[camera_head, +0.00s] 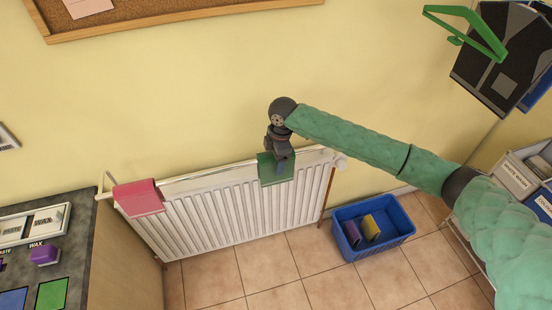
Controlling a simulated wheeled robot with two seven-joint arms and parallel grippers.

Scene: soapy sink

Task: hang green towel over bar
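The green towel (265,174) is at the right part of the white bar (215,173), in front of the radiator's top. It hangs down as a short dark green panel. My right gripper (281,164) points down at the towel, its fingers overlapping the towel's upper part. The fingers are small and dark here, so I cannot tell whether they are shut on the cloth. The part of the towel behind the bar is hidden. My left gripper is not in view.
A pink-red towel (138,198) hangs over the bar's left end. The white radiator (240,208) stands below. A blue crate (399,237) with a few items is on the tiled floor at right. A counter (75,235) with labelled trays is at left.

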